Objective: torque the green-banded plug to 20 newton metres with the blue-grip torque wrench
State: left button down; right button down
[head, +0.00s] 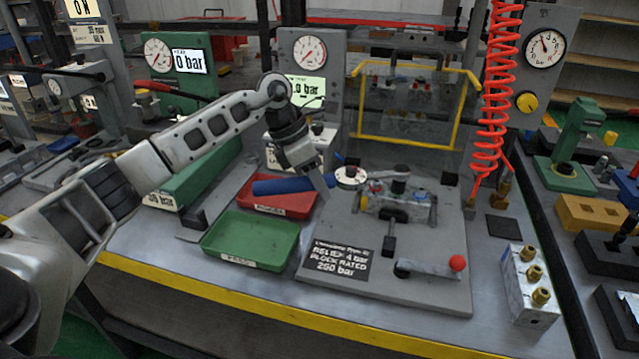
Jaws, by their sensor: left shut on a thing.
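The torque wrench has a blue grip (283,186), and a round white dial sits along its shaft. It lies roughly level, with its head end over a dark fitting on top of the metal valve block (412,210). My left gripper (322,187) reaches down from the left arm and is shut on the wrench near the right end of the blue grip. No green band can be made out on the block's plugs; the wrench head covers the top fitting. I cannot tell whether the wrench is seated on it. My right gripper is not in view.
A green tray (252,262) and a red tray (278,208) lie left of the grey fixture plate (440,293). The plate carries a red-knobbed lever (430,268). A yellow-framed clear guard (412,140) stands behind. A brass-fitted block (528,285) and red coiled hose (492,90) are right.

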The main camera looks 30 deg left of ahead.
pick_arm(q)
jog(key=shift+w+a+r, duration=0.1)
jog(key=shift+w+a, duration=0.05)
jog(key=shift+w, duration=0.15)
jog(key=shift+s+d+n+p, duration=0.35)
jog(key=shift+s+d+n, duration=0.15)
jog(key=shift+s+d, duration=0.25)
jog(key=shift+s+d+t, duration=0.15)
jog(key=shift+s+t, duration=0.05)
jog(key=shift+t, duration=0.1)
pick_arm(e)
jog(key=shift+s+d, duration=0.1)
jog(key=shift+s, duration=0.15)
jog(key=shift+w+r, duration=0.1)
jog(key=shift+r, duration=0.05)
pick_arm(q)
jog(key=shift+r, duration=0.1)
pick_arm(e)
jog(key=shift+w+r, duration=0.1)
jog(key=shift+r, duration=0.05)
